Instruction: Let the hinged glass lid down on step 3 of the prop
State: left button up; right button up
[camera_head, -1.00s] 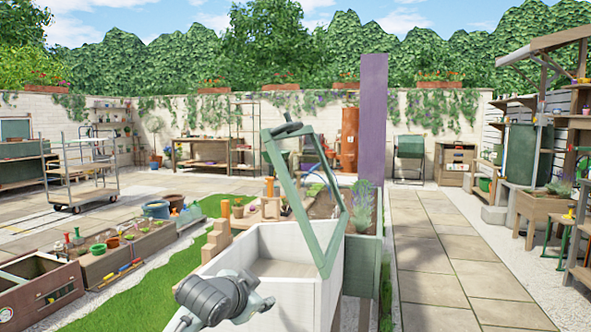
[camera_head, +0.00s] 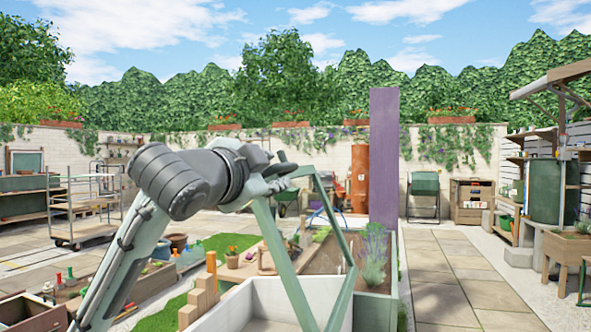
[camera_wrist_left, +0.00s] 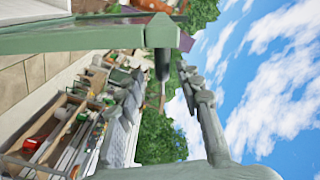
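The hinged lid (camera_head: 282,265), a green frame with clear glass, stands raised and tilted over a white box (camera_head: 262,312). Its dark handle (camera_head: 284,168) is on the upper edge and also shows in the left wrist view (camera_wrist_left: 162,62). My left gripper (camera_head: 282,178) is up at this edge, close to the handle. In the left wrist view its fingers (camera_wrist_left: 160,78) look apart, with the handle near their tips; contact cannot be told. A stepped tan wooden block (camera_head: 200,302), apparently the prop, stands left of the box, apart from the lid. My right gripper is out of view.
A tall purple post (camera_head: 384,150) rises just behind the lid. A planter with lavender (camera_head: 373,255) stands right of the box. Small pots and bottles (camera_head: 185,255) stand to the left. The paved path (camera_head: 450,285) on the right is clear.

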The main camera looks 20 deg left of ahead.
aim_at(286, 168)
pick_arm(q)
jog(key=shift+w+r, duration=0.1)
jog(key=shift+w, duration=0.45)
jog(key=w, duration=0.5)
jog(key=shift+d+p, duration=0.1)
jog(key=shift+p, duration=0.3)
jog(key=shift+w, duration=0.75)
grip_shut()
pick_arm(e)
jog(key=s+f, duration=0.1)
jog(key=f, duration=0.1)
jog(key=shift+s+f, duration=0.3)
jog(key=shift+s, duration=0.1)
